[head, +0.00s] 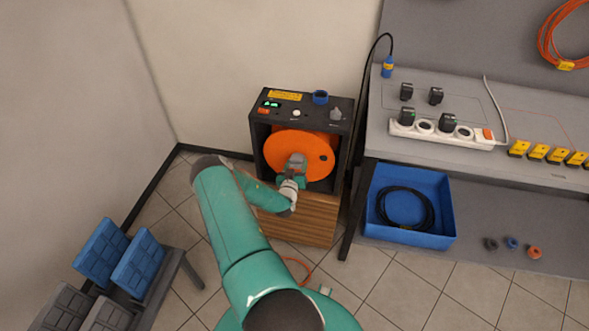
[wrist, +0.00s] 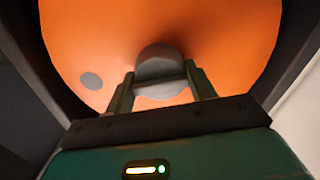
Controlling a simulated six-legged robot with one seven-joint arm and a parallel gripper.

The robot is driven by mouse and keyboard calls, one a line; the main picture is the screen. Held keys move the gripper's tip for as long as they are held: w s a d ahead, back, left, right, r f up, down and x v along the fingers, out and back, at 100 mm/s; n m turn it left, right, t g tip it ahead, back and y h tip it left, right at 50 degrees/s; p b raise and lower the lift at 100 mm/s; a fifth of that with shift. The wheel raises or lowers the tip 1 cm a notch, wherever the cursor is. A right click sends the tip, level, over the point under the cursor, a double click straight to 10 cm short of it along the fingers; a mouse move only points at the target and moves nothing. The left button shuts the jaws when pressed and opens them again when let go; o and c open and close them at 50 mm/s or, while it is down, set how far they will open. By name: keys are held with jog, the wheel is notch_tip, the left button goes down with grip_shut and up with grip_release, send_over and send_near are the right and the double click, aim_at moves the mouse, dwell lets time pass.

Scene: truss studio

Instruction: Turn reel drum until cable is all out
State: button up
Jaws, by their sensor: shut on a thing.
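The orange reel drum (head: 284,150) sits inside a dark open-fronted housing (head: 258,148) on a wooden cabinet. Its orange face fills most of the wrist view (wrist: 100,40). My gripper (head: 295,170) is at the drum's front. In the wrist view my gripper (wrist: 162,88) has its two fingers on either side of a grey knob (wrist: 160,62) on the drum face, shut on it. A round grey spot shows on the drum left of the knob (wrist: 91,81). An orange cable (head: 298,266) lies on the floor below, partly hidden by my arm.
A blue tray (head: 450,228) with a coiled black cable (head: 405,208) is right of the cabinet, under a grey bench (head: 540,172). A white power strip (head: 440,134) lies on the bench. Blue cases (head: 135,262) stand on a low rack at left. Tiled floor between is open.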

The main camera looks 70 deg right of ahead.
jog(key=m, duration=0.3)
jog(key=shift+m, duration=0.4)
jog(key=m, duration=0.4)
jog(key=shift+r, duration=0.1)
jog(key=m, duration=0.5)
jog(key=shift+d, duration=0.1)
jog(key=m, duration=0.3)
jog(key=shift+m, duration=0.4)
jog(key=m, duration=1.1)
jog(key=shift+s+m, duration=0.1)
jog(key=shift+m, duration=0.2)
jog(key=m, duration=0.4)
jog(key=shift+m, duration=0.3)
